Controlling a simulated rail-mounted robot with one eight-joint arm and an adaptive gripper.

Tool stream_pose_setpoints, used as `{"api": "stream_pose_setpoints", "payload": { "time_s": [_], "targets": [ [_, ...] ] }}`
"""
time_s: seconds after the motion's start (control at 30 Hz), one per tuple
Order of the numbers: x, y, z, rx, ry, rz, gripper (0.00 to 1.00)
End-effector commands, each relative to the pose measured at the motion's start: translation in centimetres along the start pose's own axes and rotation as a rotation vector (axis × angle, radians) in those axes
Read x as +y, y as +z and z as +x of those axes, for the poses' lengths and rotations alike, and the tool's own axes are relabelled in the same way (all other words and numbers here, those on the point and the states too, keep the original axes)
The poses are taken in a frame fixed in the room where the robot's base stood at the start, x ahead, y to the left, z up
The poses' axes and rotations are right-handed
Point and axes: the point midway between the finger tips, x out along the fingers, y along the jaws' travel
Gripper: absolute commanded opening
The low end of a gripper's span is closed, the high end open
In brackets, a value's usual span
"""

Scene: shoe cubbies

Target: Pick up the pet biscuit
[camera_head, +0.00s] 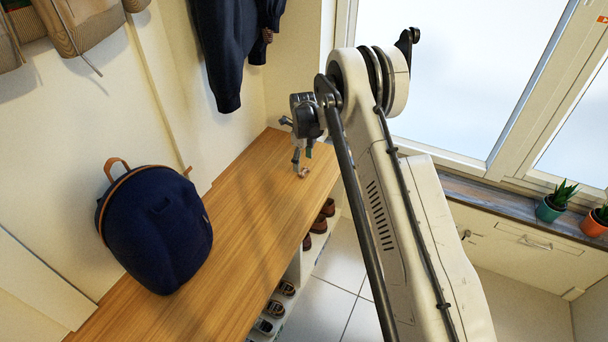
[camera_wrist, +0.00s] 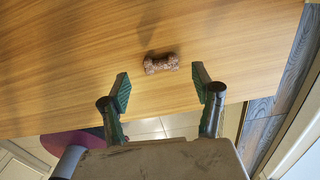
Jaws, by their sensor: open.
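The pet biscuit (camera_wrist: 161,63) is a small brown, speckled, bone-shaped piece lying on the wooden bench top (camera_wrist: 60,75). In the wrist view my gripper (camera_wrist: 160,85) is open, with its two green-padded fingers apart. The biscuit lies just beyond the fingertips, roughly centred between them and nearer the right one, not held. In the head view my gripper (camera_head: 301,165) points down over the far end of the bench, and the biscuit (camera_head: 304,173) shows as a small brown spot at its fingertips.
A dark blue backpack (camera_head: 155,230) stands on the bench at the left. Dark clothing (camera_head: 222,45) hangs on the wall behind. Shoes (camera_head: 270,326) sit in cubbies under the bench. Potted plants (camera_head: 552,208) stand on the window sill at right. The middle of the bench is clear.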

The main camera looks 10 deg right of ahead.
Motion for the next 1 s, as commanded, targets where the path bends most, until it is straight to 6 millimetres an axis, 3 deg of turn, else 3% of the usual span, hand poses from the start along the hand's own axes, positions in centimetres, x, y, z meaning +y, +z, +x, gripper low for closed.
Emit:
{"api": "stream_pose_setpoints", "payload": {
  "time_s": [0.3,0.53,0.8,1.0],
  "targets": [
    [-0.1,-0.5,4.3,0.0,0.0,0.0,0.62],
    [-0.1,-0.5,4.4,0.0,0.0,0.0,0.62],
    [-0.1,-0.5,4.4,0.0,0.0,0.0,0.29],
    [-0.1,-0.5,4.4,0.0,0.0,0.0,0.28]
  ]
}}
